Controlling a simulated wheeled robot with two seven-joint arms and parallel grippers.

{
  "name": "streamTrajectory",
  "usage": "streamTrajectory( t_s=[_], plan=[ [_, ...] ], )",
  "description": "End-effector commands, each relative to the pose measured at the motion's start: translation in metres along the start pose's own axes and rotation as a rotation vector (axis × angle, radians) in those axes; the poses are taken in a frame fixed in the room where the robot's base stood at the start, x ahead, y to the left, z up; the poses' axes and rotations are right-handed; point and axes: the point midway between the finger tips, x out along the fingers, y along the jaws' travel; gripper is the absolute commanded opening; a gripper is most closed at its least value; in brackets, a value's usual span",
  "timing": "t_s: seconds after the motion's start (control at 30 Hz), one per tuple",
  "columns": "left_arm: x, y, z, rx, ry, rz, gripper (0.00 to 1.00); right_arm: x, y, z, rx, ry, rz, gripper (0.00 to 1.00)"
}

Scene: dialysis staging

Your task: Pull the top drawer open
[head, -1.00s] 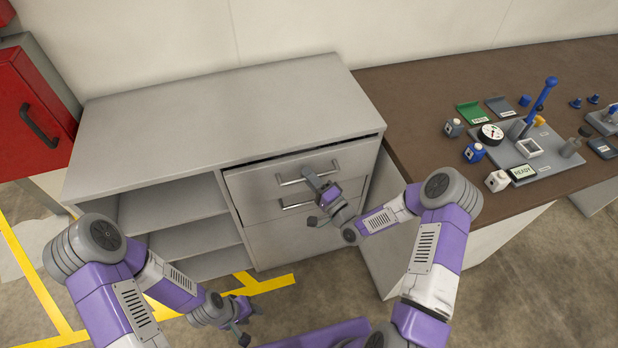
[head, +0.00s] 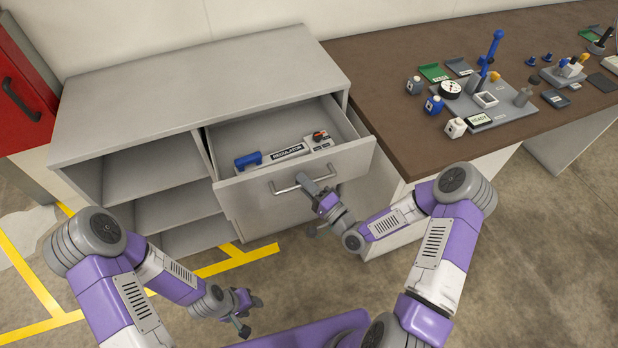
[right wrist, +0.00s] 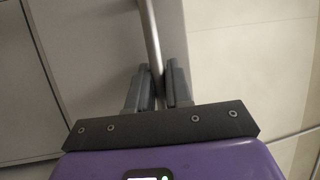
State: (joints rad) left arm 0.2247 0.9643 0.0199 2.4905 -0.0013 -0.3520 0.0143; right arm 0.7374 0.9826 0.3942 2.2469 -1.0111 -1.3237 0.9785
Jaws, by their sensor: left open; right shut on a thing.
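The top drawer (head: 240,197) of the grey cabinet stands well open in the head view. Its bar handle (head: 290,187) is on the drawer front. My right gripper (head: 318,186) is shut on the right part of this handle. The right wrist view shows the handle bar (right wrist: 151,45) between its two fingers (right wrist: 160,85). Inside the drawer lie a blue-handled item (head: 248,160), a white box labelled REGULATOR (head: 288,153) and a pale device with a red-and-black knob (head: 319,139). My left gripper (head: 246,312) is open and empty, low in front of the cabinet.
Open shelves (head: 160,170) fill the cabinet's left side. A brown table (head: 400,130) on the right carries bottles, a gauge and a grey board. A red box (head: 20,100) with a black handle stands at far left. Floor in front is marked with yellow tape.

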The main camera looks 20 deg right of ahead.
Motion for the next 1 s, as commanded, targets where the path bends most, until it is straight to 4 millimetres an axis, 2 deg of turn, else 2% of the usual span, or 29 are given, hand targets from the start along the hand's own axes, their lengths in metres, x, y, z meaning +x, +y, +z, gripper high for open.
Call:
streamTrajectory(
  t_s=[0.47,0.5,0.53,0.83,1.0],
  plan=[
    [0.0,0.0,0.0,0.0,0.0,0.0,0.43,-0.002,-0.001,0.006,0.002,-0.009,0.0,0.0],
    [0.0,0.0,0.0,0.0,0.0,0.0,0.43,-0.002,-0.001,0.006,0.002,-0.009,0.0,0.21],
    [0.0,0.0,0.0,0.0,0.0,0.0,0.43,-0.002,-0.001,0.005,0.002,-0.009,0.0,0.25],
    [0.0,0.0,0.0,0.0,0.0,0.0,0.43,-0.003,0.0,0.005,0.002,-0.008,0.001,0.25],
    [-0.003,0.001,0.0,0.0,0.0,0.0,0.43,-0.022,0.0,0.004,0.003,-0.006,0.004,0.25]
  ],
)
